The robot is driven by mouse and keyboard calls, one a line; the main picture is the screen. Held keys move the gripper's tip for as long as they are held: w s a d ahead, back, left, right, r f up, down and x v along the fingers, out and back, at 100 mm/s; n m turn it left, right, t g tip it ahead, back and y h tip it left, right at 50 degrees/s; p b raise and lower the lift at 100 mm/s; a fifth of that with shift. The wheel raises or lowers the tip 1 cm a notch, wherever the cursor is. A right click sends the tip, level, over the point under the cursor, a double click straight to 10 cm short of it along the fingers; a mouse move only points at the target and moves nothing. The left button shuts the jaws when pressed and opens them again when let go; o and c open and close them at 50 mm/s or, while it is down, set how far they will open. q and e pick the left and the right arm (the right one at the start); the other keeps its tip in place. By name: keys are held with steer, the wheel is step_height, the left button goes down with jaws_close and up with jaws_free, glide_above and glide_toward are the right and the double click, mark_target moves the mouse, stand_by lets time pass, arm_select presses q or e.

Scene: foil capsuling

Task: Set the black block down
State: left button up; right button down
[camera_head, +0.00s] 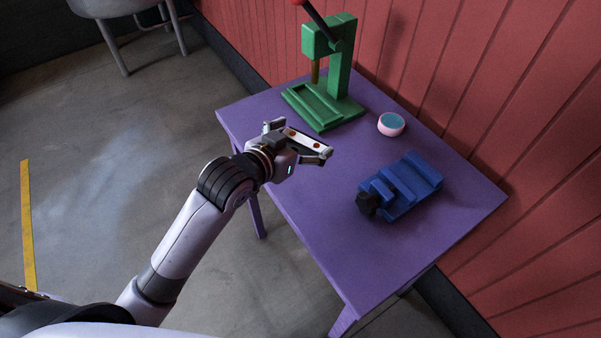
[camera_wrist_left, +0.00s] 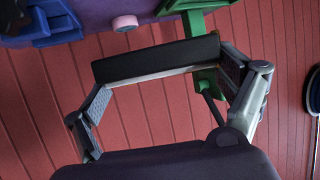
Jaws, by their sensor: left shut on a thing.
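My left gripper (camera_head: 301,143) is shut on the black block (camera_wrist_left: 155,59). The block spans between the two fingers in the left wrist view, with a thin pale edge along the side facing the camera. In the head view a pale strip with orange spots shows between the fingers, and the black faces are hard to make out. The gripper is over the left part of the purple table (camera_head: 300,205); its height above the top is hard to judge. My right gripper is not in view.
A green press (camera_head: 342,70) with a red-tipped lever stands at the table's back. A pink round thing with a teal top (camera_head: 391,123) is right of it. A blue fixture (camera_head: 411,181) with a black knob sits on the right. The table's front part is clear. A red wall (camera_head: 490,90) runs behind.

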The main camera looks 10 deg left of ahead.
mark_target(302, 183)
arm_select(q)
step_height(302, 183, down, 12)
stand_by(0.4)
steer(key=o, duration=1)
steer(key=shift+f, duration=0.15)
steer(key=shift+c, duration=0.2)
steer(key=b+v, duration=0.1)
steer(key=v, duration=1.1)
steer(key=shift+a, duration=0.1)
